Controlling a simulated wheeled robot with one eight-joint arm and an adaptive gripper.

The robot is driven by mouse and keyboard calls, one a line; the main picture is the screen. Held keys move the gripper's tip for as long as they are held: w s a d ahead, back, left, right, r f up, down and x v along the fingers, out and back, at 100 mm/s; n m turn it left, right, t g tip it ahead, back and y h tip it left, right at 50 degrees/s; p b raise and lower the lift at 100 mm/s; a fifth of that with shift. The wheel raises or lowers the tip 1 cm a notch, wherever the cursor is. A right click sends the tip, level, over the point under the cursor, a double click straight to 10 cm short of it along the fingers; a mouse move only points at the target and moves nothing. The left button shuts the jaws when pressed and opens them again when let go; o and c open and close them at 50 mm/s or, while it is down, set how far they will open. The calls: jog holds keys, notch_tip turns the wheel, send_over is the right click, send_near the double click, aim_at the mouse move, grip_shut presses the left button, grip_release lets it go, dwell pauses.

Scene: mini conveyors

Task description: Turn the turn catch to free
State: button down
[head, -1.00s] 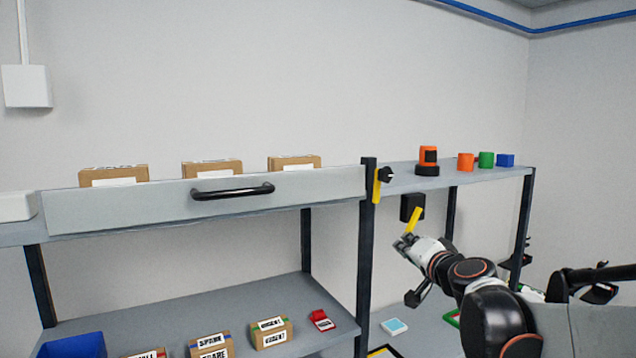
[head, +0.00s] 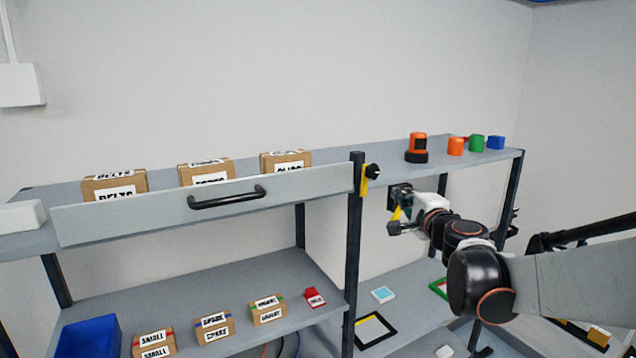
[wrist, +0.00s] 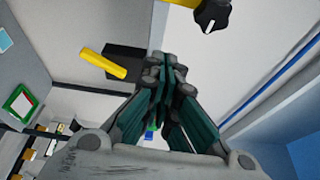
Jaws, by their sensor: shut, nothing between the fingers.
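The turn catch is a black knob (head: 373,171) with a yellow tongue (head: 364,181) at the right end of the grey front panel, by the dark shelf post. In the wrist view the knob (wrist: 211,14) shows at the top with a white mark, and part of the yellow tongue (wrist: 184,2) beside it. The tongue stands about upright in the head view. My gripper (head: 402,207) is shut and empty, right of and below the catch, apart from it. In the wrist view its fingertips (wrist: 160,66) are together, pointing below and left of the knob.
A black box (wrist: 124,54) with a yellow lever (wrist: 100,63) is close to my fingers; my gripper partly covers it in the head view. The panel has a black handle (head: 228,197). Cartons stand behind it. An orange-black device (head: 416,147) stands on the right shelf.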

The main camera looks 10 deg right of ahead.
jog(key=w+a, duration=0.3)
jog(key=w, duration=0.3)
jog(key=shift+a+p, duration=0.35)
jog(key=shift+s, duration=0.1)
jog(key=shift+s+a+b, duration=0.15)
jog(key=shift+a+b, duration=0.25)
jog(key=shift+a, duration=0.2)
jog(key=shift+f, duration=0.1)
